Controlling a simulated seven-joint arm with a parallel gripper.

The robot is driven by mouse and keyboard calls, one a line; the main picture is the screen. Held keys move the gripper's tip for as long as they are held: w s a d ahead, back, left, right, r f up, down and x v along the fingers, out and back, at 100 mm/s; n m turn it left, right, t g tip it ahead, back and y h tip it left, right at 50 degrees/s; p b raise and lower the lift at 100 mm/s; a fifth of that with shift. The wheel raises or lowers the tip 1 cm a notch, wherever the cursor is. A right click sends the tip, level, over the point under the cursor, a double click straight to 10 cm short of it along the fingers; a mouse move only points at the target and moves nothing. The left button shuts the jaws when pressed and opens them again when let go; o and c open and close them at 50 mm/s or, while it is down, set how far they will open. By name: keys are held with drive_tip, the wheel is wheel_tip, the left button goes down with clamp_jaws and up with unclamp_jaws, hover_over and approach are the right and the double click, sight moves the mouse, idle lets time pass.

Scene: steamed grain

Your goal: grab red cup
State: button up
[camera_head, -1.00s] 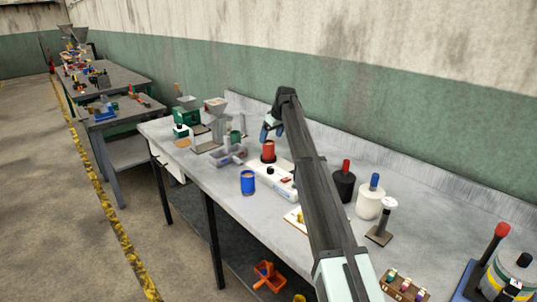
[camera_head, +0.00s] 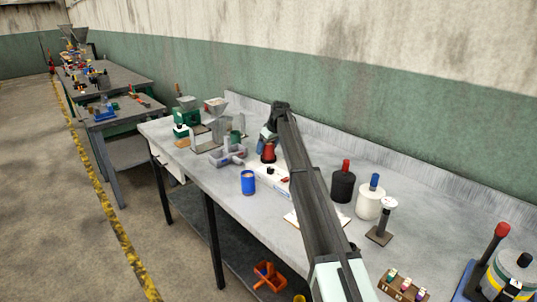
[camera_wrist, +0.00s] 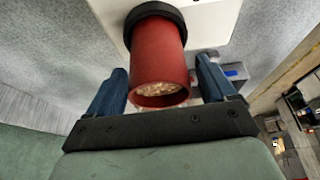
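The red cup (camera_wrist: 158,55) stands between the two blue fingers of my gripper (camera_wrist: 160,92) in the wrist view. It holds pale grains, and its far end sits in a black ring (camera_wrist: 150,12) on a white plate. A gap shows between each finger and the cup, so my gripper is open around it. In the head view the red cup (camera_head: 268,153) stands on the white device on the bench, partly hidden by my gripper (camera_head: 266,137).
A blue cup (camera_head: 248,182) stands in front of the white device (camera_head: 268,176). A grey tray (camera_head: 228,155) lies to the left. Black (camera_head: 342,186) and white (camera_head: 369,202) containers stand right of my arm. The bench front left is clear.

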drive_tip(key=c, duration=1.1)
drive_tip(key=shift+o, duration=0.2)
drive_tip(key=shift+r, duration=0.1)
